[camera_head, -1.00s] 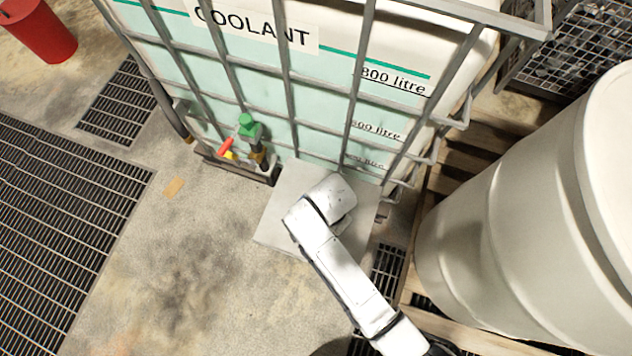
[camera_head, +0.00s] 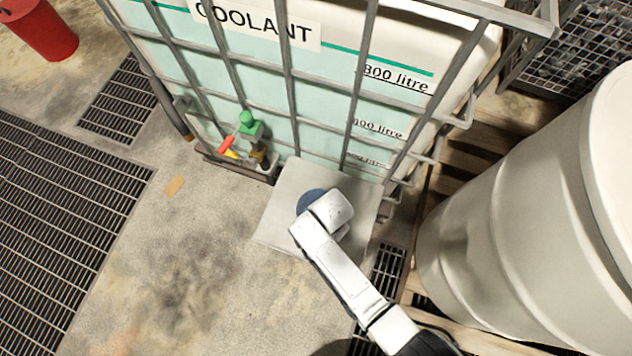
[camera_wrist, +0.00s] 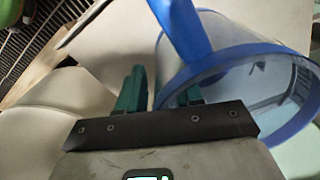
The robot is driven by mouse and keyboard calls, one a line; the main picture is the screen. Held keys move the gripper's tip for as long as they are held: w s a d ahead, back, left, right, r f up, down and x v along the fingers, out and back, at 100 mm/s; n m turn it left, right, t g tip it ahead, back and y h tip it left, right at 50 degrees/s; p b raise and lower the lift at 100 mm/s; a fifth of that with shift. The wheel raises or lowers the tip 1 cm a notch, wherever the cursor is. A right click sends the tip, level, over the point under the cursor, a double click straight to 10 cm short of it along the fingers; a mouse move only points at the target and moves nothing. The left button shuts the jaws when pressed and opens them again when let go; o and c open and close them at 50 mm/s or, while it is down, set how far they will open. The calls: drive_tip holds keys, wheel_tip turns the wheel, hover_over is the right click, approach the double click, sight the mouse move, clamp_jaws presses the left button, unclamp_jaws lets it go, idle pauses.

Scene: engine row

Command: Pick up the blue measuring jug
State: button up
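The blue measuring jug is mostly hidden behind my arm in the head view, where a round blue part (camera_head: 309,200) shows on a pale square surface (camera_head: 281,226). In the wrist view the jug's blue rim (camera_wrist: 235,52) and clear body fill the right side, with a broad blue part, likely the handle, at the top. My gripper (camera_wrist: 163,82) has two green fingers set apart. The jug's near edge reaches into the space by the right finger. I cannot tell whether that finger is inside the jug or touching it. The gripper's fingers are hidden in the head view.
A caged coolant tank (camera_head: 330,100) with a green-capped valve (camera_head: 250,127) stands right behind the surface. A large pale drum (camera_head: 520,220) on a wooden pallet stands to the right. Open floor and grates (camera_head: 55,230) lie left. A red bin (camera_head: 42,30) is far left.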

clamp_jaws()
drive_tip(key=shift+r, duration=0.1)
idle(0.5)
